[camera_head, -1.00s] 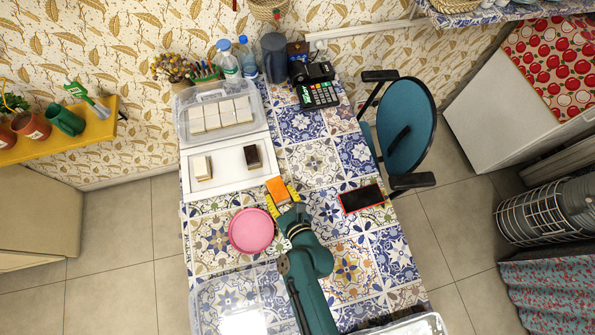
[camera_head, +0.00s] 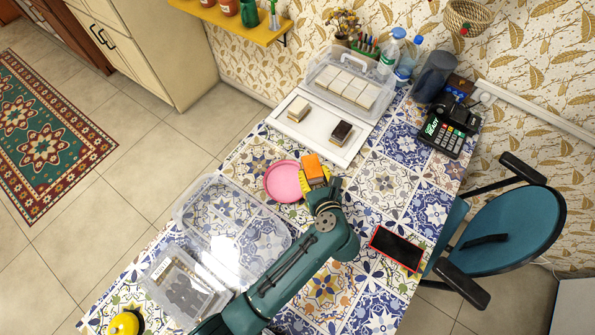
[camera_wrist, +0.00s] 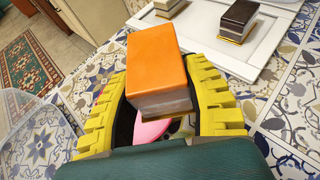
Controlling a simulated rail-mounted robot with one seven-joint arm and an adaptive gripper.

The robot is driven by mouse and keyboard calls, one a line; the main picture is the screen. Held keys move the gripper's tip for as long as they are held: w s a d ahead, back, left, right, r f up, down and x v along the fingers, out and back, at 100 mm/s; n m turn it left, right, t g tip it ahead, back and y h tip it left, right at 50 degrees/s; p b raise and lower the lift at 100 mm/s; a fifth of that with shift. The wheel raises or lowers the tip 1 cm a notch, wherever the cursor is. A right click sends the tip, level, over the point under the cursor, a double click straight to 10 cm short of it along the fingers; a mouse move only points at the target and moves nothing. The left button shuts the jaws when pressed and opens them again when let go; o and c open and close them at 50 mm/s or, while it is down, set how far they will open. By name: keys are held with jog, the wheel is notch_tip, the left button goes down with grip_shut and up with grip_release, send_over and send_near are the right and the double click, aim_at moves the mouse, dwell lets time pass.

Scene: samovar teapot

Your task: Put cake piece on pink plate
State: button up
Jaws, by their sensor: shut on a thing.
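My gripper (camera_head: 314,181) is shut on an orange-topped cake piece (camera_head: 312,165), at the right edge of the pink plate (camera_head: 284,181). In the wrist view the orange cake piece (camera_wrist: 157,70) sits between the yellow fingers (camera_wrist: 160,110), with its layered side showing. Part of the pink plate (camera_wrist: 150,130) shows beneath it, mostly hidden by the cake and gripper. The cake appears held above the plate's right side; I cannot tell whether it touches.
A white board (camera_head: 318,142) holds a pale cake piece (camera_head: 298,108) and a dark cake piece (camera_head: 340,132). A clear box (camera_head: 318,82) with several pale pieces stands behind. A clear lid (camera_head: 205,205), a clear container (camera_head: 175,275) and a phone (camera_head: 397,248) lie nearer.

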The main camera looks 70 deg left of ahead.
aim_at(289, 185)
jog(key=s+a+n+g+b, duration=0.1)
jog(key=s+a+n+g, duration=0.3)
jog(key=s, duration=0.2)
notch_tip(289, 185, down, 9)
jog(key=b, duration=0.4)
jog(key=shift+a+f, duration=0.15)
jog(key=shift+f, duration=0.15)
jog(key=o, duration=1.1)
jog(key=shift+o, duration=0.2)
